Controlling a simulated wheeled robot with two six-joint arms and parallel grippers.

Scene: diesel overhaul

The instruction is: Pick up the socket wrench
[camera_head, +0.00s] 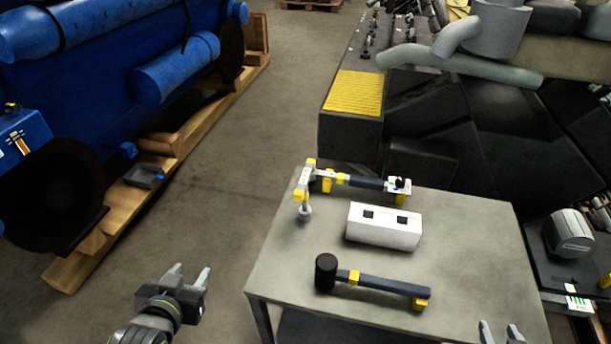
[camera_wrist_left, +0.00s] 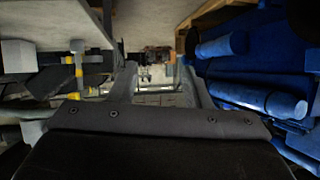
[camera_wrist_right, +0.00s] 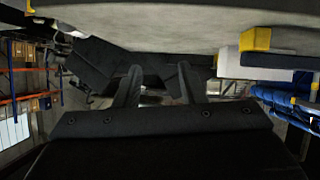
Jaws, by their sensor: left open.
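The socket wrench (camera_head: 352,181) seems to be the long dark-grey tool with yellow parts along the back edge of the grey table (camera_head: 290,262). A silver end piece hangs at its left end. My left gripper (camera_head: 190,275) is open and empty, off the table's left side and in front of the wrench, well apart from it. In the left wrist view, yellow and grey tool parts (camera_wrist_left: 75,62) show left of the fingers. My right gripper (camera_head: 501,332) is open and empty at the table's front right; only its fingertips show in the head view.
A black-headed mallet (camera_head: 385,285) lies across the table's front. A white block (camera_head: 384,226) with two square holes stands between mallet and wrench. A blue engine (camera_head: 90,80) on wooden beams is at left. Dark machinery (camera_head: 480,120) stands behind the table. The floor between is clear.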

